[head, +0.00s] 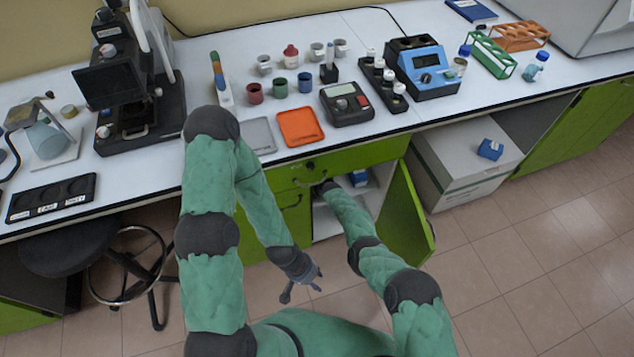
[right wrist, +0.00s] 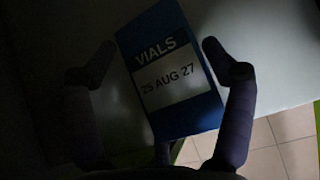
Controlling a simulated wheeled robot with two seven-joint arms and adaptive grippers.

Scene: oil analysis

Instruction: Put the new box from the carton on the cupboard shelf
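The carton (head: 455,180) is a pale box on the floor under the bench, with a small blue box (head: 489,149) on its top. The cupboard's green door (head: 405,215) is open. Another blue box (head: 358,178) shows inside the cupboard. My right arm reaches into the cupboard, and its gripper is mostly hidden there in the head view. In the right wrist view, a blue-and-white box (right wrist: 172,75) marked "VIALS 25 AUG 27" is tilted between the spread fingers of my right gripper (right wrist: 158,45). My left gripper (head: 303,292) is open and empty in front of the cupboard.
A black stool (head: 75,245) stands at the left. The white bench top (head: 225,130) above carries a microscope, an orange tray (head: 300,127), jars and instruments. The tiled floor at the right is clear.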

